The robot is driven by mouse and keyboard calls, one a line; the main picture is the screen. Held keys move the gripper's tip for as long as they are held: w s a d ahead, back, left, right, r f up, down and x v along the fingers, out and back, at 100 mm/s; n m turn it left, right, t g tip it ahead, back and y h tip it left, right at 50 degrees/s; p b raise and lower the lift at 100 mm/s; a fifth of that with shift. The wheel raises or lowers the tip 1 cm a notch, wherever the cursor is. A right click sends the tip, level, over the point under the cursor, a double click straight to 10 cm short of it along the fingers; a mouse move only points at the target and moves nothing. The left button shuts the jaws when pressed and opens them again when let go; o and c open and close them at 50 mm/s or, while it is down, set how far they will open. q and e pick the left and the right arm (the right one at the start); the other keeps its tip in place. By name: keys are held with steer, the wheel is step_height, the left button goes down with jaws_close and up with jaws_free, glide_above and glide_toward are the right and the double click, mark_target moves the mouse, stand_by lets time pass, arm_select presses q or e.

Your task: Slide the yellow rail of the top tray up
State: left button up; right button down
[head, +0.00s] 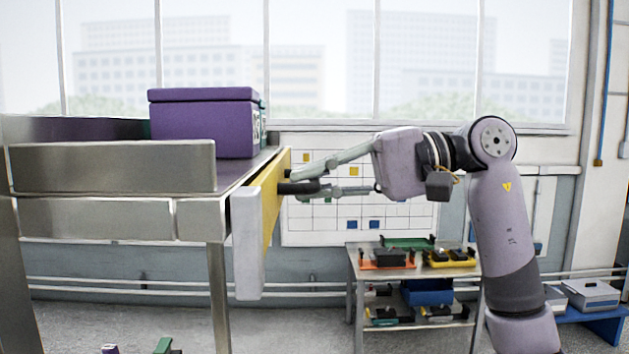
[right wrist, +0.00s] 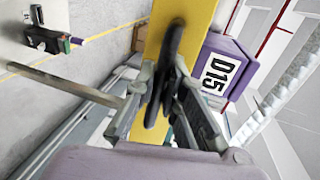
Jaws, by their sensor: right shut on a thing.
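The yellow rail (head: 268,197) stands along the right side of the steel top tray (head: 113,167), with a pale grey end piece (head: 248,243) facing me. My right gripper (head: 287,182) reaches in from the right and is shut on the rail near its far part. The exact contact is hard to see. My left gripper is not in view.
A purple lidded box (head: 205,125) stands on the tray; its D15 label (right wrist: 222,73) shows in the right wrist view. A small steel cart (head: 352,262) with several coloured holders stands behind, below my right arm. A white board (head: 310,225) hangs under the window.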

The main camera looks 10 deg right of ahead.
steer(key=shift+r, duration=0.1)
step_height(320, 180, up, 6)
steer(key=p, duration=0.3)
steer(key=shift+f, duration=0.25)
steer(key=c, duration=2)
jaws_free()
steer(key=o, duration=0.3)
steer(key=shift+f, duration=0.1)
steer(key=shift+o, duration=0.2)
steer(key=shift+d, duration=0.2)
steer(key=v, duration=1.1)
steer(key=shift+d, duration=0.35)
